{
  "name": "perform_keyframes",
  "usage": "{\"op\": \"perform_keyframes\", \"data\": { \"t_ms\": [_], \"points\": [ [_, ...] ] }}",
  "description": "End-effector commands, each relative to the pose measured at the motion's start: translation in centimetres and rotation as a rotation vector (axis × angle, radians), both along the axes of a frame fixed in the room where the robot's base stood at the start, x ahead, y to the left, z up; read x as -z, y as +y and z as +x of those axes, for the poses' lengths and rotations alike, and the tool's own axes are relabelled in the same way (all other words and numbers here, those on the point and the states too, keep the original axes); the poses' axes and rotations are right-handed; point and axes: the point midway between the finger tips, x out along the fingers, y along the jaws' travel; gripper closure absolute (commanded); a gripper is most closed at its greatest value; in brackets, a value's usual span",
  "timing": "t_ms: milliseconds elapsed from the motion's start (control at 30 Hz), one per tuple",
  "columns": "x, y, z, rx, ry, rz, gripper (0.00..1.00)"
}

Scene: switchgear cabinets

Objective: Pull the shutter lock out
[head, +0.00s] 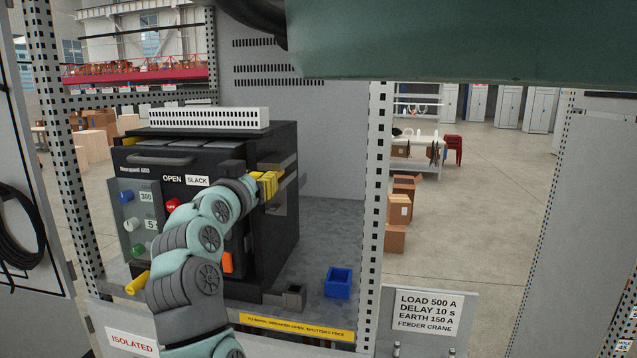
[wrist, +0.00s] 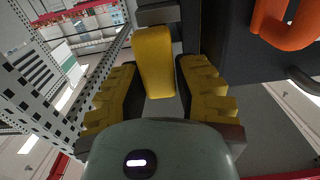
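A yellow rounded tab (wrist: 154,60), which I take to be the shutter lock, sticks out from a dark grey block in the wrist view. My gripper (wrist: 158,68) has its black fingers with yellow ribbed pads on either side of the tab. The fingers are apart, with a narrow gap showing beside the tab; firm contact is not visible. In the head view my gripper (head: 268,184) is at the right front edge of the black breaker (head: 275,145), and the tab cannot be made out there.
An orange handle (wrist: 285,22) is close by in the wrist view. On the breaker's shelf stand a blue open box (head: 338,283) and a small grey block (head: 294,296). A yellow handle (head: 137,283) projects at the lower left. A perforated cabinet post (head: 374,190) stands to the right.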

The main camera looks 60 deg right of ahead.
Motion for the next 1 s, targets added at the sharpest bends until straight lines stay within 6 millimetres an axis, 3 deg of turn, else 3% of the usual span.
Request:
{"op": "perform_keyframes", "data": {
  "t_ms": [267, 667, 1000],
  "points": [
    [0.0, 0.0, 0.0, 0.001, 0.000, 0.000, 0.41],
    [0.0, 0.5, -0.2, 0.001, 0.001, -0.001, 0.40],
    [-0.1, 4.1, -1.8, 0.001, -0.001, -0.004, 0.40]
  ]
}}
